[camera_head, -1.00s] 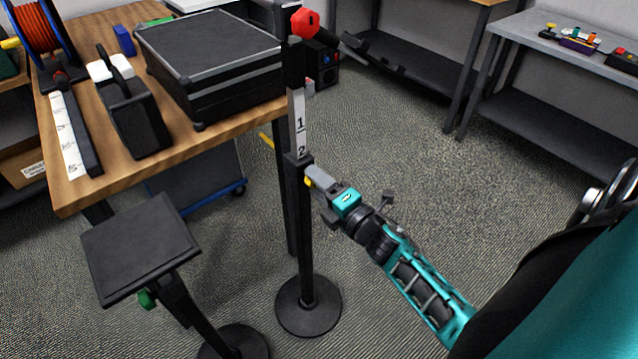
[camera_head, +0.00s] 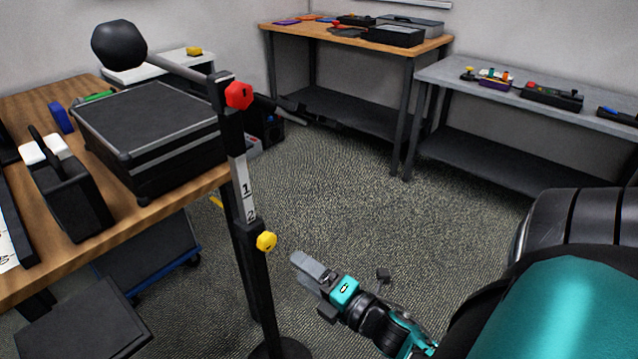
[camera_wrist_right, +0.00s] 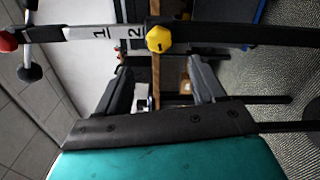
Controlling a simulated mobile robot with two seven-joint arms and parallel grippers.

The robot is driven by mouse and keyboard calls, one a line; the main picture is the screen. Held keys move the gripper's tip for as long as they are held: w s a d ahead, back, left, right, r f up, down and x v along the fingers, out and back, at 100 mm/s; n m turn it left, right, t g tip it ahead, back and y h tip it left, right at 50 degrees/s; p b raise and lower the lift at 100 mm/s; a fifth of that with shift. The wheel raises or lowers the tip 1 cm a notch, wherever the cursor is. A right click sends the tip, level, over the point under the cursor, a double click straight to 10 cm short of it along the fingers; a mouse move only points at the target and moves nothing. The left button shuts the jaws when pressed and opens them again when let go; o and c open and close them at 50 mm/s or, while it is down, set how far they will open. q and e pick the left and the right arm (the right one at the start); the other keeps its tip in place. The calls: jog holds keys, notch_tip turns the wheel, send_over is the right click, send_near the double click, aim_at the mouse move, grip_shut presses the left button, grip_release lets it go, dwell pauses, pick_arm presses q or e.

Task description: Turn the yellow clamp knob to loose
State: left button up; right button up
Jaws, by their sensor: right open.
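The yellow clamp knob (camera_head: 266,241) sits on the upright black stand (camera_head: 257,285), just below the label marked 1 and 2. It also shows in the right wrist view (camera_wrist_right: 158,39), beyond the fingertips and between their lines. My right gripper (camera_head: 308,270) is to the right of the knob and a little lower in the head view, apart from it. In the right wrist view its two fingers (camera_wrist_right: 163,72) are spread with nothing held between them. A red knob (camera_head: 239,95) is higher on the same stand. My left gripper is out of view.
A wooden table (camera_head: 150,215) with a black case (camera_head: 150,125) stands left of the stand. A boom with a black ball end (camera_head: 119,45) reaches left from the stand's top. A grey bench (camera_head: 520,110) is at the right. Open carpet lies between.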

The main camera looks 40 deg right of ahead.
jog(key=shift+s+d, duration=0.15)
jog(key=shift+s, duration=1.4)
pick_arm(q)
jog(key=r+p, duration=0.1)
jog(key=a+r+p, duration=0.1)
jog(key=p, duration=0.1)
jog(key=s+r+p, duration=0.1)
jog(key=p, duration=0.1)
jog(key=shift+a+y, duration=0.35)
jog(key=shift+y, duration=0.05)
pick_arm(e)
jog(key=s+a+f+m+g, duration=0.1)
jog(key=a+f+m+g, duration=0.1)
jog(key=a+m, duration=0.4)
jog(key=s+a+f+m+g+y, duration=0.1)
jog(key=a+m+g, duration=0.4)
jog(key=m, duration=0.7)
jog(key=shift+s+a+f, duration=0.4)
jog(key=shift+a+f, duration=0.1)
jog(key=shift+a, duration=0.65)
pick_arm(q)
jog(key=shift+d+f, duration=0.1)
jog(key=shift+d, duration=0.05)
